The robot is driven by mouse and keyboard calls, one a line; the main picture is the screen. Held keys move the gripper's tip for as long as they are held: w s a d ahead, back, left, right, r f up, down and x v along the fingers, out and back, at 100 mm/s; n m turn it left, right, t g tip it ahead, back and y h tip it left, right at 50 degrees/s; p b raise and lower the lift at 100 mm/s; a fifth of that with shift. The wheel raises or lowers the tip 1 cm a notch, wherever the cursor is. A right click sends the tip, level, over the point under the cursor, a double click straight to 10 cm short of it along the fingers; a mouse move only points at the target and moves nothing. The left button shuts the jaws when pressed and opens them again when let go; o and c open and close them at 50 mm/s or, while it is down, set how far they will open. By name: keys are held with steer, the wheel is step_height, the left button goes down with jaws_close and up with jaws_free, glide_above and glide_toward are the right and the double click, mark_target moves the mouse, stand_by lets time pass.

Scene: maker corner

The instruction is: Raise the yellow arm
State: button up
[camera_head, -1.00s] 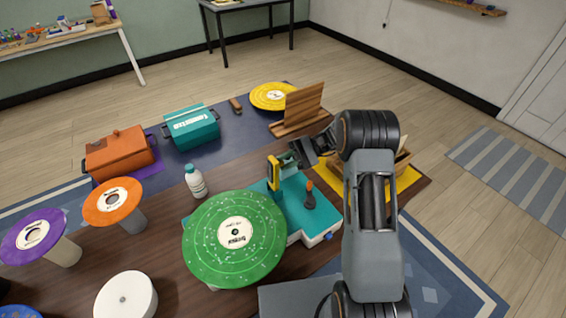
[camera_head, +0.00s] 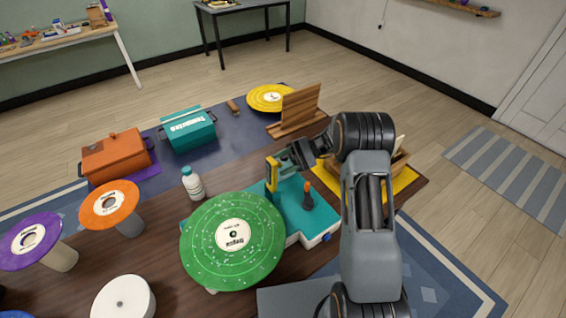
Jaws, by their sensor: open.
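The yellow arm (camera_head: 272,179) is a narrow yellow piece standing beside the green disc, on the teal record player (camera_head: 297,212). The green disc (camera_head: 215,262) lies on the player and hides much of its left part. My gripper (camera_head: 277,162) is open and comes in from the right, at the upper end of the yellow arm. The fingertips are small and dark here, and I cannot tell whether they touch the yellow arm.
An orange-tipped dark knob (camera_head: 308,198) stands right of the yellow arm. A white bottle (camera_head: 193,184) stands to the left. A wooden rack (camera_head: 300,105) and a wooden box (camera_head: 397,166) stand behind my arm. Purple (camera_head: 20,252) and orange (camera_head: 92,213) discs rest on stands at left.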

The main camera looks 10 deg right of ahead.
steer(key=s+d+r+p, duration=0.2)
steer(key=s+r+p, duration=0.2)
steer(key=s+r, duration=0.9)
steer(key=shift+s, duration=0.45)
stand_by(0.3)
